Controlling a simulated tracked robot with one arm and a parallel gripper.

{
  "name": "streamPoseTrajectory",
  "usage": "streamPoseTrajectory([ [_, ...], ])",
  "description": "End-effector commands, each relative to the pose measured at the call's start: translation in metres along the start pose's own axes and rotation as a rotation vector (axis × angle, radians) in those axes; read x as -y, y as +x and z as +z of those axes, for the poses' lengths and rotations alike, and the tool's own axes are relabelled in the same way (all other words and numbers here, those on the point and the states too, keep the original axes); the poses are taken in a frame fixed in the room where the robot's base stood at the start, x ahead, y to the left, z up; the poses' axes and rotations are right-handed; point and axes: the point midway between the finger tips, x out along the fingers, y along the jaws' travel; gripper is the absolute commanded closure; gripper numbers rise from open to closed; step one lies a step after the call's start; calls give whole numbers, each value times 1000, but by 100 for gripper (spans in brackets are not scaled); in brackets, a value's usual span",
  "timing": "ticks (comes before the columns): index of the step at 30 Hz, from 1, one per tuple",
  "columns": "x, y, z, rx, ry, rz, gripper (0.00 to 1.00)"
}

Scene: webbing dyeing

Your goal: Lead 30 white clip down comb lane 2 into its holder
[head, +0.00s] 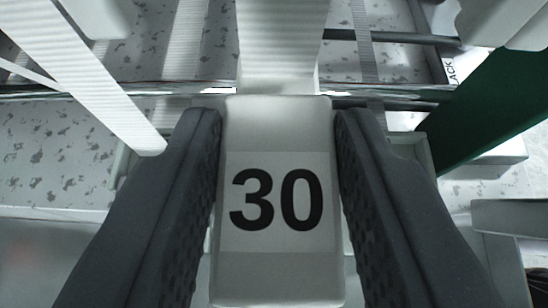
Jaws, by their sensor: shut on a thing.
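The white clip (272,274) marked 30 sits in the middle of the head view, with its label facing me. My gripper (277,140) is shut on it, one dark ridged finger on each side. A wide white ribbed webbing (282,40) runs from the clip's far end toward the top of the view. Whether any comb lane is lane 2 cannot be told. No holder for this clip can be made out; what lies under the clip and fingers is hidden.
A shiny metal bar (420,92) crosses behind the clip. White webbing (85,70) slants down at left, and dark green webbing (495,105) at right. Speckled grey floor (50,155) lies beyond.

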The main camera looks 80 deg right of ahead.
Motion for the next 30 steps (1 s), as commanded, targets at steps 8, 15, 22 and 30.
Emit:
streamPoseTrajectory([
  [8, 1, 12, 21, -1, 0, -1, 91],
  [15, 2, 20, 37, -1, 0, -1, 91],
  [22, 3, 28, 51, 0, 0, -1, 91],
  [30, 3, 35, 66, 0, 0, -2, 91],
])
